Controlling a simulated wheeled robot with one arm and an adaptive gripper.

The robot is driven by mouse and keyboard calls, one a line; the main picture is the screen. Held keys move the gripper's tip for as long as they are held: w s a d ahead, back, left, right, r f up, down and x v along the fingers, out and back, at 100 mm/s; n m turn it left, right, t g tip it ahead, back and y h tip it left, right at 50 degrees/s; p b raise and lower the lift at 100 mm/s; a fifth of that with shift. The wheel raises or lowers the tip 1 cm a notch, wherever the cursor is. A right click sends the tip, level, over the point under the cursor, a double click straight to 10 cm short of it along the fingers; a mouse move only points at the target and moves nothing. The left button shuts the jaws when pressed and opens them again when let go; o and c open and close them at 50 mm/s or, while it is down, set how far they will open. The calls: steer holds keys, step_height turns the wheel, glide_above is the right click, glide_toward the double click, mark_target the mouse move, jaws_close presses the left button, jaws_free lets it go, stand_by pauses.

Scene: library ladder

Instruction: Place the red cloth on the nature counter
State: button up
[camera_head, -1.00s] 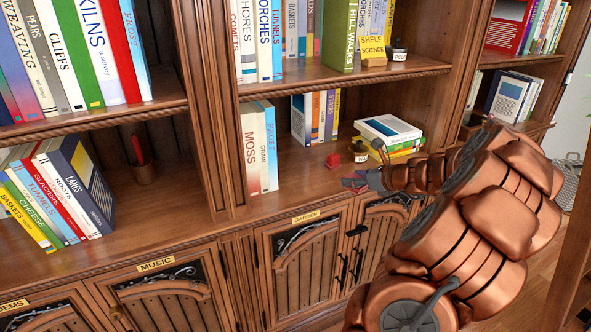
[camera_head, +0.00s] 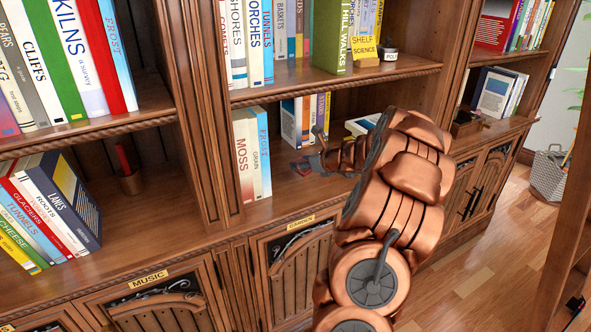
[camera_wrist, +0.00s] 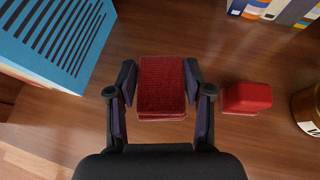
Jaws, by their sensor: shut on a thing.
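The red cloth (camera_wrist: 162,90) is a small, folded, textured stack between the fingers of my gripper (camera_wrist: 160,76) in the wrist view. The fingers touch both its sides. In the head view my gripper (camera_head: 306,163) is at the wooden counter (camera_head: 285,192) above the door labelled GARDEN, just right of the upright books. Only a bit of red shows there. I cannot tell whether the cloth touches the wood. No label reading NATURE is legible.
A red block (camera_wrist: 247,97) lies right of the cloth, with a jar (camera_wrist: 306,108) beyond it. A blue book (camera_wrist: 60,40) is close on the left. Upright books (camera_head: 252,150) stand left of my gripper. The MUSIC counter (camera_head: 150,225) has bare wood.

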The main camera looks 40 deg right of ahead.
steer(key=shift+w, duration=1)
steer(key=shift+w+a+f, duration=0.1)
steer(key=shift+w+f, duration=0.05)
steer(key=shift+f, duration=0.8)
steer(key=shift+w+f, duration=0.15)
steer(key=shift+f, duration=0.75)
steer(key=shift+f, duration=0.15)
steer(key=o, duration=1.2)
steer(key=shift+o, duration=0.2)
steer(key=v, duration=1.2)
steer(key=shift+b, duration=0.3)
